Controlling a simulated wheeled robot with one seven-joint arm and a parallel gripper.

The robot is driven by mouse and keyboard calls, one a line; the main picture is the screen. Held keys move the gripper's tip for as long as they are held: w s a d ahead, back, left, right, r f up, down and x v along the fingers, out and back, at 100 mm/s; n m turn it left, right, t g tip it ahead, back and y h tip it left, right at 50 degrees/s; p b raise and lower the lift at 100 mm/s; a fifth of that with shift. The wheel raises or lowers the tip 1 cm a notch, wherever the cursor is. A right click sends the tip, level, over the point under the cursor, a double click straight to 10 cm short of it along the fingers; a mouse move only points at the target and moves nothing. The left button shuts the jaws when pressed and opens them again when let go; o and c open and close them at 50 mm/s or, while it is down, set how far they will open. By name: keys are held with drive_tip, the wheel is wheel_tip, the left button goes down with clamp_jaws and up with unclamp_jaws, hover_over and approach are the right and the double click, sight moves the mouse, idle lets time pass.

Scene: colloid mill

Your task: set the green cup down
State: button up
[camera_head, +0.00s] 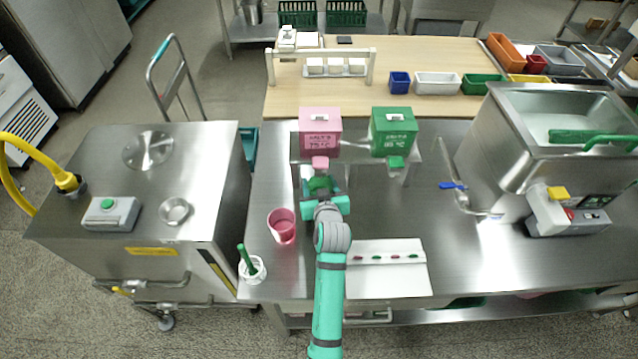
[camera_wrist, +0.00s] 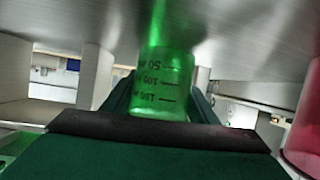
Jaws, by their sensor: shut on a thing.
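The green cup (camera_head: 319,186) is translucent, with volume marks that show in the wrist view (camera_wrist: 163,75). My gripper (camera_head: 325,203) is shut around it, its jaws on either side of the cup. They are low in front of the pink dispenser (camera_head: 320,133), near its pink tap (camera_head: 320,162). In the wrist view the marks read upside down, with the steel bench at the top of the picture beyond the cup's base. A green reflection shows on the steel. Whether the base touches the bench, I cannot tell. My gripper partly hides the cup in the head view.
A pink cup (camera_head: 282,227) stands left of my gripper. A white holder with a green-handled tool (camera_head: 252,268) is at the front left corner. A white board (camera_head: 388,281) with small coloured pieces lies at front.

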drive_tip(key=shift+f, duration=0.15)
drive_tip(key=o, duration=0.9)
drive_tip(key=shift+r, duration=0.2)
drive_tip(key=v, duration=1.2)
drive_tip(key=shift+a+f, duration=0.1)
